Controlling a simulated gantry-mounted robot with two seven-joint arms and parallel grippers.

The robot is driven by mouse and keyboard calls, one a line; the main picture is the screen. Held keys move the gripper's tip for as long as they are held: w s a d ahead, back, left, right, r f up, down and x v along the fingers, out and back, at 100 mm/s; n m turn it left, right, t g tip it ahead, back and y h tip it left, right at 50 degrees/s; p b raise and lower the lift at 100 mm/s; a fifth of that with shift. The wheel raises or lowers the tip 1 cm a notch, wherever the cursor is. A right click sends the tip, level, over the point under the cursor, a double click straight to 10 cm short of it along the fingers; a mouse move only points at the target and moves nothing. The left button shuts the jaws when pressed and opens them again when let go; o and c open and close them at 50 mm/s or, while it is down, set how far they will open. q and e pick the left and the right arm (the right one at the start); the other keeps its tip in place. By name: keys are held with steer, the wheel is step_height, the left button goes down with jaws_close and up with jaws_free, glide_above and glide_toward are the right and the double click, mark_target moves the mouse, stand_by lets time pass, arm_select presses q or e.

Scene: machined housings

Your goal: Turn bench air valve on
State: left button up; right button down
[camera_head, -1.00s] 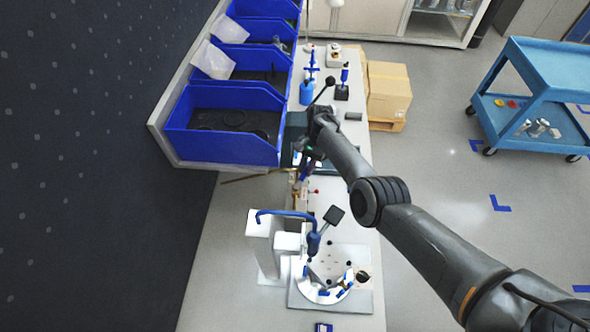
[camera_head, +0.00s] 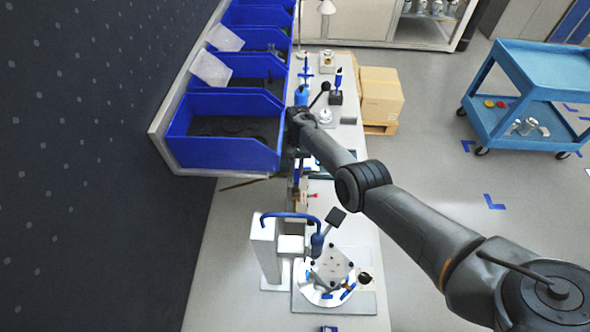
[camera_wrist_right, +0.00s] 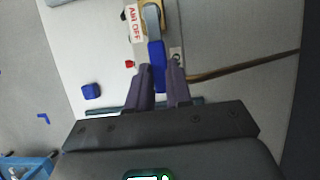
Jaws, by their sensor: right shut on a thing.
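The bench air valve (camera_wrist_right: 155,12) is brass-coloured and shows at the top of the right wrist view, beside a white label (camera_wrist_right: 133,24) with red letters reading "AIR OFF". Its blue lever (camera_wrist_right: 157,55) points down the picture toward my right gripper (camera_wrist_right: 160,86). The fingers are shut on the lever's end, one on each side, and hide part of it. In the head view the right gripper (camera_head: 298,158) is above the bench in front of the blue bins, largely hidden by its own arm. My left gripper is in neither current view.
Blue bins (camera_head: 225,155) stand left of the gripper. A thin brown pipe (camera_wrist_right: 235,68) runs sideways from the valve area. A white fixture with a blue hose (camera_head: 290,216) and a round plate (camera_head: 325,290) stand nearer on the bench. A blue cart (camera_head: 535,95) is at the right.

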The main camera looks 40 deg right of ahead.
arm_select(q)
steer(key=shift+a, duration=0.1)
arm_select(e)
steer(key=c, duration=1)
jaws_free()
steer(key=shift+r, duration=0.1)
